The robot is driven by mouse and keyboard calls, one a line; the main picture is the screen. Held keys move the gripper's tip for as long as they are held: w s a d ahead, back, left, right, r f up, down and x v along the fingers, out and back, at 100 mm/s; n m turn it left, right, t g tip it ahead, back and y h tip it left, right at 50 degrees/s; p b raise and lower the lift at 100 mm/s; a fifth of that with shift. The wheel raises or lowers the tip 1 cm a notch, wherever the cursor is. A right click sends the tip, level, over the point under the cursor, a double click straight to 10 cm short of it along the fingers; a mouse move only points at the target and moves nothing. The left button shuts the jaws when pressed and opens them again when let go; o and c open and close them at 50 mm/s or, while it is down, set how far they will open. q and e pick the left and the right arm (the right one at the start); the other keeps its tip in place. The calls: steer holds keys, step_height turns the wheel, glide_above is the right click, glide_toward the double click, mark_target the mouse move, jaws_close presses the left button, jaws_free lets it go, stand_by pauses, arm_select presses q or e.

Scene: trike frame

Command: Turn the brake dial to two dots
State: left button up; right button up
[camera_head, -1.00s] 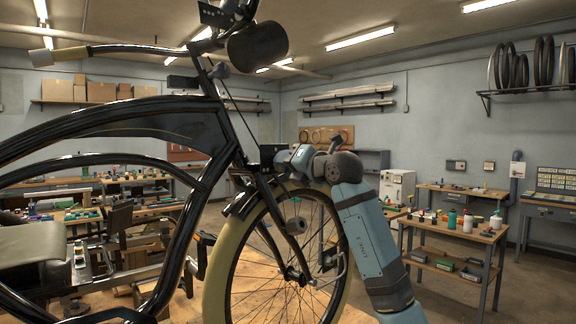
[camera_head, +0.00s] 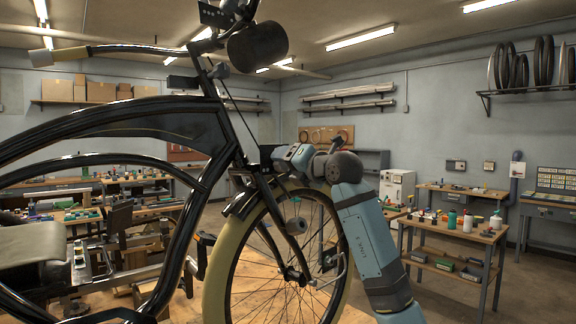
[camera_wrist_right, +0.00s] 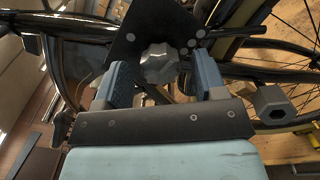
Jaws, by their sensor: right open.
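The brake dial (camera_wrist_right: 162,63) is a grey faceted knob on a dark plate (camera_wrist_right: 135,30) with several round heads, seen in the right wrist view. My right gripper (camera_wrist_right: 160,72) is open, with one blue-grey finger on each side of the dial. I cannot tell whether either finger touches it. In the head view my right gripper (camera_head: 284,156) is at the trike's front fork, above the front wheel (camera_head: 222,262); the dial is hidden there. My left gripper is not in view.
The black trike frame (camera_head: 160,122) fills the left, with handlebar (camera_head: 115,48) and dark headlamp (camera_head: 257,47) above my gripper. A hexagonal dark part (camera_wrist_right: 272,103) sits right of the gripper in the wrist view. A workbench (camera_head: 455,232) stands back right, with open floor before it.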

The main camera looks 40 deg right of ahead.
steer(key=s+d+b, duration=0.2)
steer(key=s, duration=1.1)
steer(key=shift+s+b, duration=0.3)
steer(key=shift+s, duration=0.05)
steer(key=shift+f, duration=0.1)
